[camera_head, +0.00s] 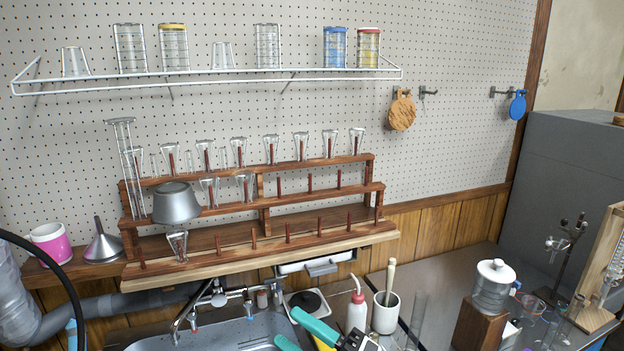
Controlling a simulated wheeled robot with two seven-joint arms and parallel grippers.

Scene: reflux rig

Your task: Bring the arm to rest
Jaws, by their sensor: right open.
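My right gripper (287,326) comes in at the bottom edge, with two teal fingers spread apart and nothing seen between them. It appears in front of the right part of the sink (225,335). Most of its arm is cut off by the frame. My left gripper is not in view. A dark lab stand with a clamp (566,245) stands on the counter at the right, well away from the gripper.
A white wash bottle (357,312) and a white pot with a pestle (385,316) stand close right of the gripper. A wooden glassware rack (330,237) is behind the sink. A lidded jar (492,288) sits on a wooden block (475,328). A wire shelf (210,74) hangs above.

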